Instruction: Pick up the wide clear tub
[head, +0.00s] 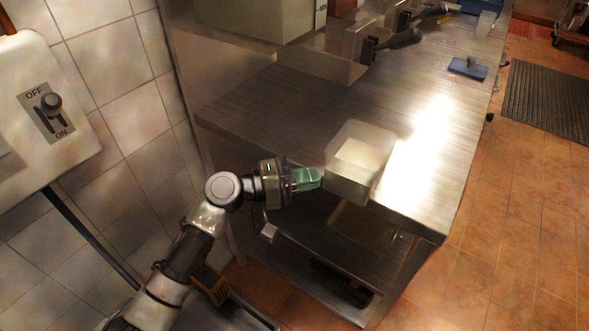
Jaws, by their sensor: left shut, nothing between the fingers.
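The wide clear tub (345,187) stands at the near edge of the steel counter, close to its front corner. Its walls are see-through and a pale surface shows inside it. My left gripper (318,177) reaches in from the left with green fingertips. The fingers are shut and empty, with their tips right beside the tub's left wall. I cannot tell whether they touch it. My right gripper is out of view.
The steel counter (270,105) is bare left of the tub. Dark-handled equipment (403,39) stands at the back, and a blue pad (468,68) lies at the far right. A lower shelf (310,255) runs underneath. A wall switch (48,108) is at left.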

